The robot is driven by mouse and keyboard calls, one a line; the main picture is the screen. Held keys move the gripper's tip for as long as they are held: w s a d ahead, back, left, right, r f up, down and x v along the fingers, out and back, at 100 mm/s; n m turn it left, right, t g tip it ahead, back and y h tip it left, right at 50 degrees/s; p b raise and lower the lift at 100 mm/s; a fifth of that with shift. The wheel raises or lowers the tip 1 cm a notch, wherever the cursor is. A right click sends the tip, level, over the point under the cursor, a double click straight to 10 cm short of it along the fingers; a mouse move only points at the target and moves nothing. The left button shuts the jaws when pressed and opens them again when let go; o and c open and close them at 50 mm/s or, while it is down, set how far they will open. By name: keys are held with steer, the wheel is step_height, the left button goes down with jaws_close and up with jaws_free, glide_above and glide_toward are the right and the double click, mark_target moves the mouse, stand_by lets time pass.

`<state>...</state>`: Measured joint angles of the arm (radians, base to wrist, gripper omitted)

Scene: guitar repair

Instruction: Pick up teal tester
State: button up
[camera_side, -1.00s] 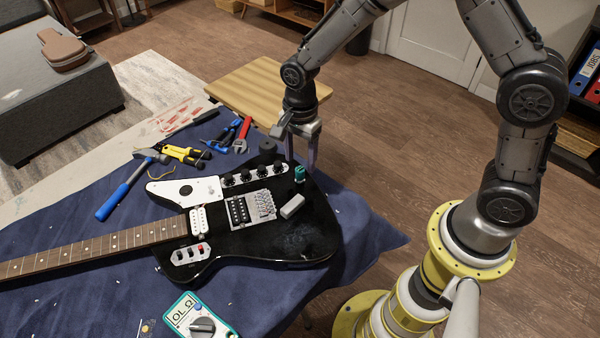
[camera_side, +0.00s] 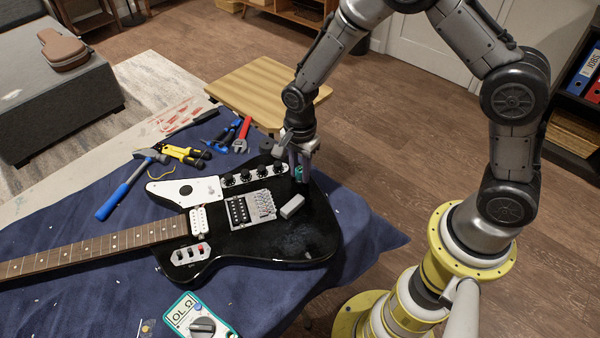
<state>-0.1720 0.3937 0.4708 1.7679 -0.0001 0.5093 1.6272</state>
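A meter with a teal casing (camera_side: 203,325) and a display reading "OL Ω" lies on the blue cloth at the bottom, cut off by the picture edge. A small teal piece (camera_side: 299,172) stands on the upper right part of the black guitar body. My gripper (camera_side: 299,168) points down at this small piece, far from the meter. Its fingers are at the small piece and partly hide it. I cannot tell whether they are closed on it or only around it.
The black electric guitar (camera_side: 300,240) lies on the blue cloth (camera_side: 90,290). A grey block (camera_side: 292,206) lies near the small teal piece. A dark cylinder (camera_side: 268,148) stands just left of my gripper. A blue hammer (camera_side: 122,193) and yellow-handled pliers (camera_side: 184,154) lie at upper left.

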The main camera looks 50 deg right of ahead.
mark_target(300, 168)
jaws_close()
steer(key=shift+r, duration=0.45)
step_height(300, 168, up, 2)
steer(key=shift+r, duration=0.1)
steer(key=s+d+r, duration=0.2)
steer(key=s+r, duration=1.1)
steer(key=r, duration=0.1)
steer(key=shift+s+d, duration=0.2)
steer(key=shift+s, duration=0.2)
stand_by(0.4)
